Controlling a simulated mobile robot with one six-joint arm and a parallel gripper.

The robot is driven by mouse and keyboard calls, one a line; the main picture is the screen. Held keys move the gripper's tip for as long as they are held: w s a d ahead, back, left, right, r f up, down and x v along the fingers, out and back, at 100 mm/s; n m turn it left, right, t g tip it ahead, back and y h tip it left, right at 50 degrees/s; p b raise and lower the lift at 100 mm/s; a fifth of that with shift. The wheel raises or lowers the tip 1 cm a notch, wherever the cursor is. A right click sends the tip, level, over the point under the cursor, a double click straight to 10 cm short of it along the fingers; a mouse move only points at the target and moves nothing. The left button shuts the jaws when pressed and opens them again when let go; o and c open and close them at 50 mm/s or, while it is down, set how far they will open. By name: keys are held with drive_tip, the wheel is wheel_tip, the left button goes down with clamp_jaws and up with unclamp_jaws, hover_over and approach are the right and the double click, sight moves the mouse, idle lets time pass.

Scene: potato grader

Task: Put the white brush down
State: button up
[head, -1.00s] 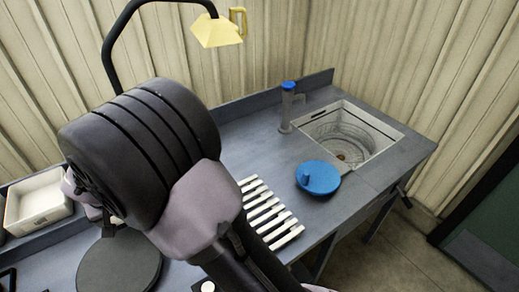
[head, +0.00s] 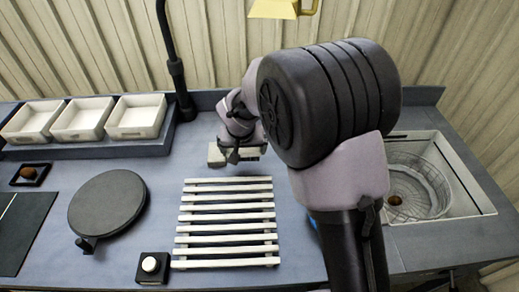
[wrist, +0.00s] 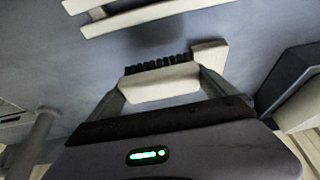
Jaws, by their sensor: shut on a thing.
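The white brush (wrist: 165,84) with black bristles is between the two fingers of my gripper (wrist: 158,80), which is shut on it, in the wrist view. In the head view the white brush (head: 217,154) shows low over the back of the blue-grey bench, just behind the white slatted rack (head: 226,225). My gripper (head: 237,150) is partly hidden there by its own wrist. I cannot tell whether the brush touches the bench. Its bristles point toward the rack's slats in the wrist view.
Three white trays (head: 82,131) stand at the back left. A dark round plate (head: 108,203), a black box with a white button (head: 151,267) and a potato in a small black frame (head: 30,174) lie left. A sink with a wire basket (head: 414,184) is right.

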drive_tip(key=w+d, duration=0.2)
drive_tip(key=w+d+f, duration=0.1)
drive_tip(key=w+d, duration=0.1)
drive_tip(key=shift+b, duration=0.3)
drive_tip(key=shift+s+f+b, duration=0.1)
drive_tip(key=shift+f+b, duration=0.8)
drive_tip(key=shift+f, duration=0.85)
drive_tip(key=o, duration=0.9)
drive_tip(key=shift+o, duration=0.2)
drive_tip(key=shift+r+p, duration=0.45)
drive_tip(key=shift+r, duration=0.05)
drive_tip(key=p+v, duration=0.3)
drive_tip(key=v, duration=0.8)
drive_tip(key=shift+s+r, duration=0.2)
drive_tip(key=shift+r, duration=0.1)
drive_tip(key=s+d+r+m, duration=0.2)
drive_tip(key=s+d+r, duration=0.3)
drive_tip(key=s+r, duration=0.25)
drive_tip(key=s+d+r+m+y, duration=0.1)
drive_tip(key=s+r, duration=0.1)
drive_tip(key=s, duration=0.9)
drive_tip(key=s+d+r+m+t+y, duration=0.1)
drive_tip(key=s+d+r, duration=0.1)
drive_tip(key=s, duration=0.9)
drive_tip(key=shift+d+r, duration=0.15)
drive_tip(key=shift+r, duration=0.15)
